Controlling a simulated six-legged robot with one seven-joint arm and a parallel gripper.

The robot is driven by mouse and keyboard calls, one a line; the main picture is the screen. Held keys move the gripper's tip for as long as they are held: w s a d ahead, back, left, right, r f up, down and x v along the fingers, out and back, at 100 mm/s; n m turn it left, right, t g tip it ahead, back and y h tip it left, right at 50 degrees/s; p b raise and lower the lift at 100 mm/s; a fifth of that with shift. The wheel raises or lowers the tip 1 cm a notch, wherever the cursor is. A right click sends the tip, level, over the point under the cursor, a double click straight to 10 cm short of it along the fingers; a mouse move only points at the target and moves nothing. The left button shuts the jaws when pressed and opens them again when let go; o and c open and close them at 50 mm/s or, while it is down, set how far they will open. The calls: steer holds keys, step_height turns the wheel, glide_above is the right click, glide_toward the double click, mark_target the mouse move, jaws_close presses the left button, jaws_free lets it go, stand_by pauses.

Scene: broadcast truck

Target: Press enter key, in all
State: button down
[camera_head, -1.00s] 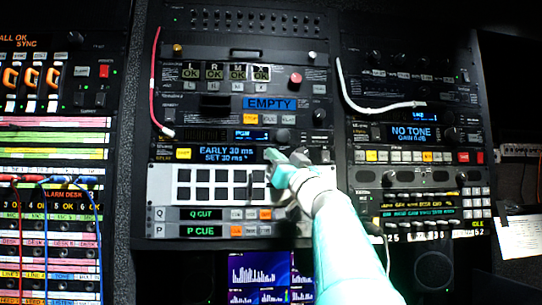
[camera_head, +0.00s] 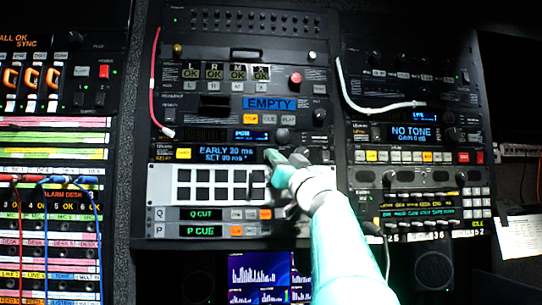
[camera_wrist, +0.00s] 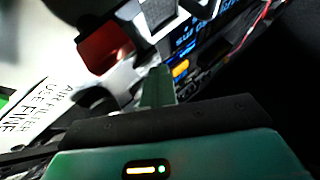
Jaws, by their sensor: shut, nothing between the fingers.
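My gripper (camera_head: 271,158) is shut and empty, at the right end of the display (camera_head: 228,153) reading "EARLY 30 ms / SET 30 ms" in the middle rack. The gripper and my arm hide the controls just right of that display. I cannot pick out a key labelled enter in either view. In the wrist view my green fingers (camera_wrist: 158,88) point toward the blurred panel, with a lit orange key (camera_wrist: 181,68) and blue display text beyond them. Whether the fingertips touch the panel, I cannot tell.
Below the display is a white panel with dark square keys (camera_head: 185,176), then the Q CUT (camera_head: 202,214) and P CUE (camera_head: 202,230) rows. A red cable (camera_head: 155,85) hangs at left and a white cable (camera_head: 375,110) at right. The right rack shows NO TONE (camera_head: 411,132).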

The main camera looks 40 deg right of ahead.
steer(key=shift+w+d, duration=0.15)
steer(key=shift+w, duration=0.05)
stand_by(0.6)
steer(key=shift+s+a, duration=0.4)
steer(key=shift+s, duration=0.2)
steer(key=shift+s+a, duration=0.1)
steer(key=s+a, duration=0.1)
steer(key=s, duration=0.1)
steer(key=s+a, duration=0.1)
steer(key=s, duration=0.1)
steer(key=shift+a, duration=0.35)
steer(key=shift+f, duration=0.1)
stand_by(0.6)
